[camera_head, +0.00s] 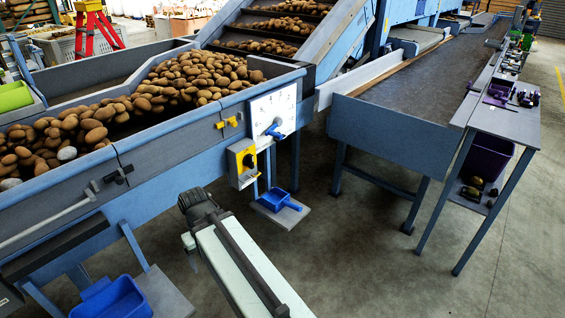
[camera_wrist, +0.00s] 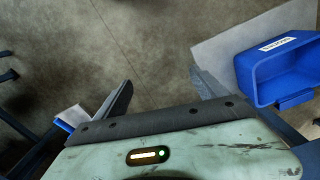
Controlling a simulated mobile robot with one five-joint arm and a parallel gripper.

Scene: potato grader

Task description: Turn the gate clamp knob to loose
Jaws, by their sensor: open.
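A white plate (camera_head: 273,112) with a blue-handled pointer (camera_head: 274,132) is on the blue hopper side. A yellow fitting (camera_head: 228,122) is left of it, and a small black fitting (camera_head: 118,174) sits further left on the same side. I cannot tell which of these is the gate clamp knob, nor its setting. My gripper (camera_wrist: 163,90) is open and empty in the wrist view, its two dark fingers spread over grey floor. No knob shows between them. In the head view my arm is below the hopper side, and the fingers cannot be made out.
The hopper (camera_head: 60,188) holds many potatoes. A yellow control box (camera_head: 242,163) hangs under its edge. A blue dustpan (camera_head: 278,199) and a blue bin (camera_head: 112,298) are low down. A labelled blue bin (camera_wrist: 280,72) is right of my fingers. A conveyor (camera_head: 400,130) stands right; floor between is clear.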

